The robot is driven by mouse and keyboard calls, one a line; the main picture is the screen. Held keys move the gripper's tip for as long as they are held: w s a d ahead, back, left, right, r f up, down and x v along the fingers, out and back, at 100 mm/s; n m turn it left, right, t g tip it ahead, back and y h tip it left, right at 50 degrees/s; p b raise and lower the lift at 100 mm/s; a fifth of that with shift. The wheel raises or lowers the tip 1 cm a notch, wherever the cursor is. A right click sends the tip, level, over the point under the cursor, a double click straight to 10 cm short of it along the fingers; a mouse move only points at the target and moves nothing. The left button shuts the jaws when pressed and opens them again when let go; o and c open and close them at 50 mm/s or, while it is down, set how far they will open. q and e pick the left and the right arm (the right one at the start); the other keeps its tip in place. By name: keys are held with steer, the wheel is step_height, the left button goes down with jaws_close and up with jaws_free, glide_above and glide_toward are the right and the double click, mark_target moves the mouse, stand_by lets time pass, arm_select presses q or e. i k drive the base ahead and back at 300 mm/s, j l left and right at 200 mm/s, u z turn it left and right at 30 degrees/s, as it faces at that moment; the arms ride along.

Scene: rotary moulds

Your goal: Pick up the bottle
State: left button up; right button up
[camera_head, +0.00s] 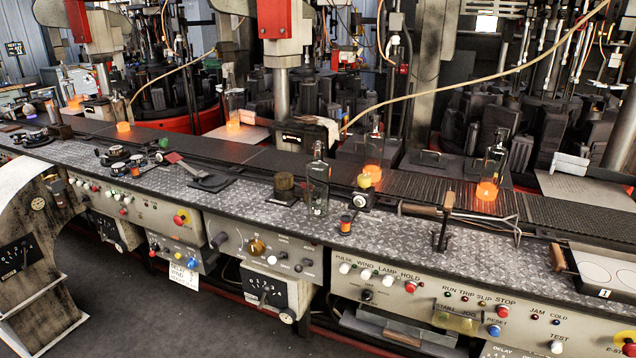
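A clear glass bottle (317,182) stands upright on the metal tread-plate ledge (270,212), near the middle of the view. Other glass bottles with glowing orange bases stand on or beside the dark conveyor behind it: one at the middle right (374,152), one farther right (490,168) and one at the back left (234,108). I cannot tell which bottle the task means; the clear one has no glow. Neither my left nor my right gripper is in view.
Around the clear bottle are a dark brass-topped cylinder (285,188), a small spool (345,224) and a yellow-topped fitting (363,190). A T-handled tool (443,222) stands to the right. A white-faced tray (600,270) is at the far right. Control panels (260,250) face the front.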

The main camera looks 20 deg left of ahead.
mark_target(317, 170)
steer(key=i+u, duration=0.15)
steer(key=i, duration=0.75)
